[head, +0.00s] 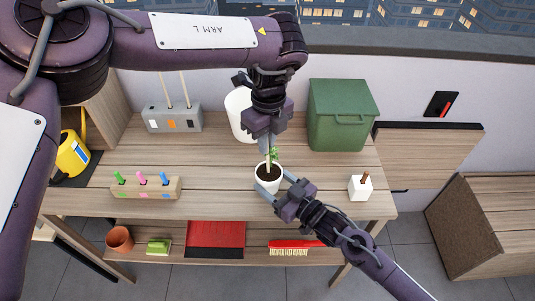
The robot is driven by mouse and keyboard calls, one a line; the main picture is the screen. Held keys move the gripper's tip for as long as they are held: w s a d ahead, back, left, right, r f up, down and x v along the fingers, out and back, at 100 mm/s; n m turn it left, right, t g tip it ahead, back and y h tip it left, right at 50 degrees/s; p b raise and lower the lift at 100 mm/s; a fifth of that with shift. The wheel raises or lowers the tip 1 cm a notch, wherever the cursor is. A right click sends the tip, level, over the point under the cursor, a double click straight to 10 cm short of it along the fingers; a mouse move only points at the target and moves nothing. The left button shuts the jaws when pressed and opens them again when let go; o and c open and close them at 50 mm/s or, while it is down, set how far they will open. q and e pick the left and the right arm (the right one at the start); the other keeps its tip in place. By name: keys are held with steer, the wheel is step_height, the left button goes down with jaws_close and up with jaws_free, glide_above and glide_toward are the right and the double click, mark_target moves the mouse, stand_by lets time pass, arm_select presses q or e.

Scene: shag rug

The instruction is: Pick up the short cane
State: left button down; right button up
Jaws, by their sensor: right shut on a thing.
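Two pale canes stand upright in the grey holder (174,119) at the back left. My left arm hides their tops, so I cannot tell which is shorter. My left gripper (266,146) points down just above a small green plant (272,154) in a white pot (268,185). A pale upright stalk shows beside the plant under its fingers. I cannot tell if this is a stem or a cane, or if the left jaws hold it. My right gripper (277,187) is shut on the white pot from the front right.
A green lidded bin (342,116) and a white container (239,112) stand at the back. A wooden rack with coloured pegs (146,188) is front left; a white block with a brown stick (360,188) is right. A yellow watering can (72,154) is far left. The lower shelf holds a red brush (292,246).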

stand_by(0.3)
arm_select(q)
step_height(320, 180, up, 10)
steer(key=shift+r, duration=0.1)
arm_select(e)
steer(key=o, duration=1.2)
steer(key=shift+s+d, duration=0.1)
